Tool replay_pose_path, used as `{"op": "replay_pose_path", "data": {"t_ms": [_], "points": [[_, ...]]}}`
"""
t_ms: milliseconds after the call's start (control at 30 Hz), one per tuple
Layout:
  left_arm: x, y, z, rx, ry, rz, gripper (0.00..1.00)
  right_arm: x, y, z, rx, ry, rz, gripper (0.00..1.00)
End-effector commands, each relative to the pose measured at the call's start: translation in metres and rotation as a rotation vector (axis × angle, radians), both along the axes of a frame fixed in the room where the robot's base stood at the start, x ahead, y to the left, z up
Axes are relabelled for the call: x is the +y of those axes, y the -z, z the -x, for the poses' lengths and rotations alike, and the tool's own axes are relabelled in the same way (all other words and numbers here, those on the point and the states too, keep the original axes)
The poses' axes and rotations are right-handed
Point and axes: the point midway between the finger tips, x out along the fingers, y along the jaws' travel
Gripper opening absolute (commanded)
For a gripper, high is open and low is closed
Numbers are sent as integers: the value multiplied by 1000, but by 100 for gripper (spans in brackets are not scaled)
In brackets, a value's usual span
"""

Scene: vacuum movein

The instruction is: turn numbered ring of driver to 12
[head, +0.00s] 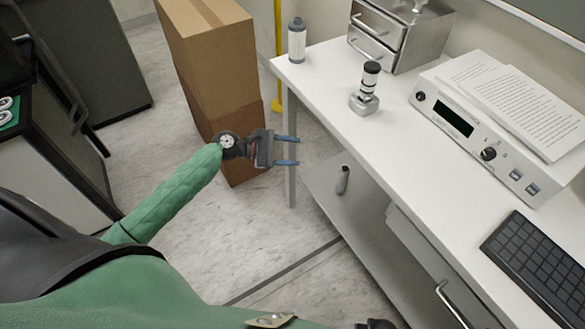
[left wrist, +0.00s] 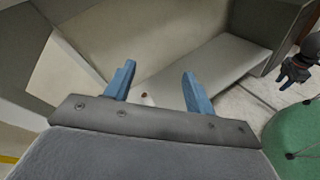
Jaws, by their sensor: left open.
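A small grey, bottle-like object with a reddish-brown top (head: 343,180) stands on the lower shelf under the bench. It may be the driver, but no numbered ring can be read on it. My left gripper (head: 288,151) is open and empty, with blue fingers, left of the shelf and apart from the object. It also shows in the left wrist view (left wrist: 157,90).
The white bench (head: 400,160) carries a grey-based device with a black-and-white top (head: 365,92), a white bottle (head: 297,40), a control box (head: 475,145) and a keyboard (head: 540,265). Cardboard boxes (head: 215,60) stand behind my left gripper. The bench leg (head: 291,175) is close to its fingers.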

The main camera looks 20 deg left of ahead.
Motion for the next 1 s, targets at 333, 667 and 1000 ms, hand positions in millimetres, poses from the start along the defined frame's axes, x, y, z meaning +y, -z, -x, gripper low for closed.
{"op": "replay_pose_path", "data": {"t_ms": [333, 667, 1000], "points": [[-10, 46, 12, -77, -2, -97, 54, 0, 12, 0, 0, 0, 0, 36], [-13, 55, 14, -99, 0, -124, 54, 0, 13, 0, 0, 0, 0, 36], [-23, 62, 27, -131, 35, -164, 54, 2, 4, -3, -3, 0, -2, 36]]}}
